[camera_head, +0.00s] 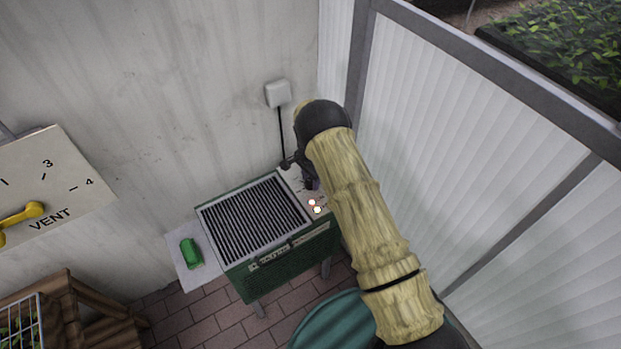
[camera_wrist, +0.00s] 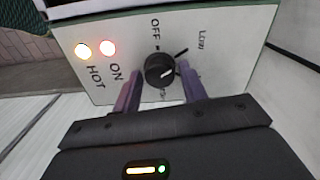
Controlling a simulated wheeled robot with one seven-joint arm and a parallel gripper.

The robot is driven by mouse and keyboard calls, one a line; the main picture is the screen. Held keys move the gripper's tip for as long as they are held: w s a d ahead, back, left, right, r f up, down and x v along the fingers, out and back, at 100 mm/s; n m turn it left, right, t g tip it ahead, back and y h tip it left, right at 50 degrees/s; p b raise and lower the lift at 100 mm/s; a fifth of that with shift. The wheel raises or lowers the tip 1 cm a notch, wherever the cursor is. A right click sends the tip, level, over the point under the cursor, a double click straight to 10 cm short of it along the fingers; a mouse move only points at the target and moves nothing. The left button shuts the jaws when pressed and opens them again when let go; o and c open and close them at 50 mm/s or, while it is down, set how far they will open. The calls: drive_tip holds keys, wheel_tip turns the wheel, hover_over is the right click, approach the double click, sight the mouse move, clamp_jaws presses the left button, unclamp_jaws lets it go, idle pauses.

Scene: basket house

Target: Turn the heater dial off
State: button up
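The green heater (camera_head: 290,258) stands by the wall with a dark grille on top and a pale control panel at its right end. In the wrist view the panel (camera_wrist: 232,62) carries a round black dial (camera_wrist: 160,69) with OFF printed above it and LOW to its upper right. A lower label is partly hidden. I cannot tell for certain where the dial points. The ON and HOT lamps are lit. My gripper (camera_wrist: 160,76) is open, with one purple finger on each side of the dial; contact is unclear. In the head view my gripper (camera_head: 310,183) is mostly hidden.
A green object (camera_head: 190,253) lies on a pale side shelf (camera_head: 180,233) left of the heater. A VENT panel with a yellow lever (camera_head: 22,214) is at the far left. A ribbed translucent wall (camera_head: 480,150) rises close on the right. A wooden rack stands lower left.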

drive_tip(key=c, duration=0.6)
drive_tip(key=shift+c, duration=0.2)
drive_tip(key=shift+n+b, duration=0.4)
drive_tip(key=shift+n, duration=0.1)
drive_tip(key=shift+f+n+b, duration=0.1)
drive_tip(key=shift+n+b, duration=0.45)
drive_tip(key=shift+n, duration=0.35)
drive_tip(key=n+b, duration=0.1)
drive_tip(key=n, duration=0.2)
drive_tip(key=shift+n+b, duration=0.3)
drive_tip(key=shift+b, duration=0.05)
drive_tip(key=n+b, duration=0.1)
drive_tip(key=n, duration=0.4)
drive_tip(key=shift+n+b, duration=0.3)
drive_tip(key=shift+b, duration=0.05)
drive_tip(key=o, duration=1)
